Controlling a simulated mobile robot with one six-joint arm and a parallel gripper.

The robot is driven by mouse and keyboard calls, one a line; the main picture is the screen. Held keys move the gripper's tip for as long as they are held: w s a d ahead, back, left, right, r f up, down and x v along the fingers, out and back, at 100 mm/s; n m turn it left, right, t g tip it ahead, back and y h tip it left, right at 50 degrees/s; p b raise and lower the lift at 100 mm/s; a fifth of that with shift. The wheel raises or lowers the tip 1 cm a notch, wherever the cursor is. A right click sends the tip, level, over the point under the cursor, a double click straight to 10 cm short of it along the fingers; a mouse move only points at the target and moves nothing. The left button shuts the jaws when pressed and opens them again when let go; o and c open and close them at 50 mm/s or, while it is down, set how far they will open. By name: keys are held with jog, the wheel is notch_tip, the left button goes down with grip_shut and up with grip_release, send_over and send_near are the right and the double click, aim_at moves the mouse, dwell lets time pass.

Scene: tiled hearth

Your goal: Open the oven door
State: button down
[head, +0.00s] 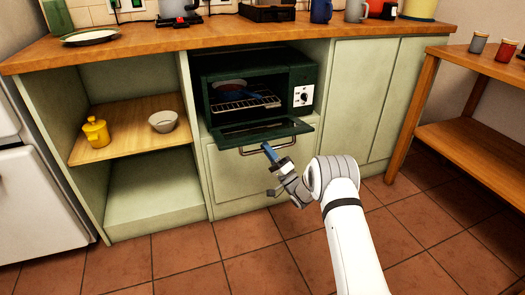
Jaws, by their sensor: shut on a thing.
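The dark green oven (306,74) sits in a bay of the cabinet under the counter. Its door (240,131) is hinged down at the bottom and stands open, close to flat, so the inside shows. A metal bar handle (296,140) runs along the door's front edge. My gripper (270,152) is at this handle, near its middle, and is shut on it. Inside the oven are a wire rack (246,103) and a dark dish or pan (231,86), partly shadowed. A dial panel (301,96) is on the right of the oven front.
A yellow pot (96,132) and a pale bowl (162,121) stand on the open shelf at left. A wooden side table (470,140) is at right. A white appliance (35,215) stands at far left. The tiled floor (200,260) before the cabinet is clear.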

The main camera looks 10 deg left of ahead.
jog(key=shift+w+d, duration=0.1)
jog(key=shift+d, duration=0.05)
jog(key=c, duration=1.4)
grip_release()
jog(key=shift+c, duration=0.2)
jog(key=shift+o, duration=0.2)
jog(key=shift+a, duration=0.2)
